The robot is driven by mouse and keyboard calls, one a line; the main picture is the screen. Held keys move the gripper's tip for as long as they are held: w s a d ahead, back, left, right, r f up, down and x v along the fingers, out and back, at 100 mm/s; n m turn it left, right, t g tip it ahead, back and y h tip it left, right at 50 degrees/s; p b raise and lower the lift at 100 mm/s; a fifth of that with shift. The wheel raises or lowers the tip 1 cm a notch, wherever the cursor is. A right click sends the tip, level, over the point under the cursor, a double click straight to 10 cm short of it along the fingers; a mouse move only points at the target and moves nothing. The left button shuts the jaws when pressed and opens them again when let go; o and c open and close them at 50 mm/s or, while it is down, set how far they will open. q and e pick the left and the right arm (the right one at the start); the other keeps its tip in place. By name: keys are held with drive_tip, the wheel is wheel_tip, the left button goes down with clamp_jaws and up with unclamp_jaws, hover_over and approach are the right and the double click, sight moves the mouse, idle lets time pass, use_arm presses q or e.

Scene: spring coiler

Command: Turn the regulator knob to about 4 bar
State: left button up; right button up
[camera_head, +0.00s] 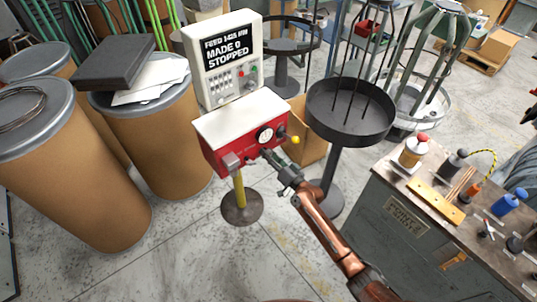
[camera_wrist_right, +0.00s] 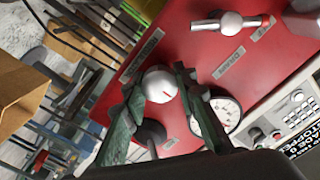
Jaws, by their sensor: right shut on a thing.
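The regulator knob (camera_wrist_right: 160,85) is a silver-white round knob with a short red mark, on the front of the red control box (camera_head: 230,150). In the head view my right gripper (camera_head: 274,163) reaches the box front below the gauge and hides the knob. In the right wrist view the fingers of my right gripper (camera_wrist_right: 157,80) are on either side of the knob, shut on it. The round white gauge (camera_head: 265,134) is above the knob; in the wrist view the gauge (camera_wrist_right: 228,113) is partly hidden by a finger. Its reading is too small to tell. My left gripper is out of view.
A yellow-tipped knob (camera_head: 295,140) sticks out right of the gauge. A silver T-handle (camera_wrist_right: 231,22) is on the same panel. The display (camera_head: 226,52) reads "MADE 0 STOPPED". A black round tray (camera_head: 350,125) and a grey bench (camera_head: 415,228) stand close to my right arm.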

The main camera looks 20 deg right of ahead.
drive_tip(key=shift+f, duration=0.1)
drive_tip(key=o, duration=1.2)
drive_tip(key=shift+c, duration=0.2)
drive_tip(key=shift+s, duration=0.1)
drive_tip(key=v, duration=1.2)
